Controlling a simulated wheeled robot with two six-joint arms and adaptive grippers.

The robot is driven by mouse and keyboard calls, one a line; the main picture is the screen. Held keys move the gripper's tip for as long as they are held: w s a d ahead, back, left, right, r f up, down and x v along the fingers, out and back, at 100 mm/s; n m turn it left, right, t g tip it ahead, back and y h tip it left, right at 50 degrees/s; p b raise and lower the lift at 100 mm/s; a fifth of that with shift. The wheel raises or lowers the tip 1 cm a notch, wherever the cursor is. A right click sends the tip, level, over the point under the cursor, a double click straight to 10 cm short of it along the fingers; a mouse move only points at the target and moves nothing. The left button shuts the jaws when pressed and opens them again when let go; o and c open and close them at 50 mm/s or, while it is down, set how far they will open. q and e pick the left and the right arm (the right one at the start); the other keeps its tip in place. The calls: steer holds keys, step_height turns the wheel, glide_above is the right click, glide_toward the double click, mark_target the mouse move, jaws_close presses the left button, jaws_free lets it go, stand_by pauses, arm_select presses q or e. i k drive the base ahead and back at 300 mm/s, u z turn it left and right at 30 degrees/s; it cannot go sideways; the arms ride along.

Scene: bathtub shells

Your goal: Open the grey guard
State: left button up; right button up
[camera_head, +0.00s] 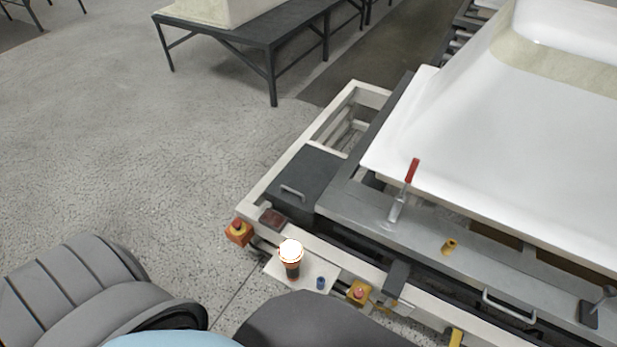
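A dark grey box-shaped cover (305,172) with a small bar handle (292,191) sits at the left end of the pale machine frame and looks shut. A lighter grey flat panel (432,228) runs along the front edge of the white tub shell, with another bar handle (508,306) at its lower right. I cannot tell for certain which of these two is the grey guard.
A red-handled clamp (411,172) stands upright on the panel by the white tub shell (480,125). A dark table (255,35) stands behind. The floor (150,150) at left is clear.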

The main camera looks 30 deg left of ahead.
mark_target(296, 189)
steer(key=z, duration=0.1)
steer(key=k, duration=1)
steer(key=u, duration=1.05)
steer(key=i, duration=0.95)
steer(key=z, duration=0.5)
steer(key=i, duration=0.6)
steer(key=z, duration=0.5)
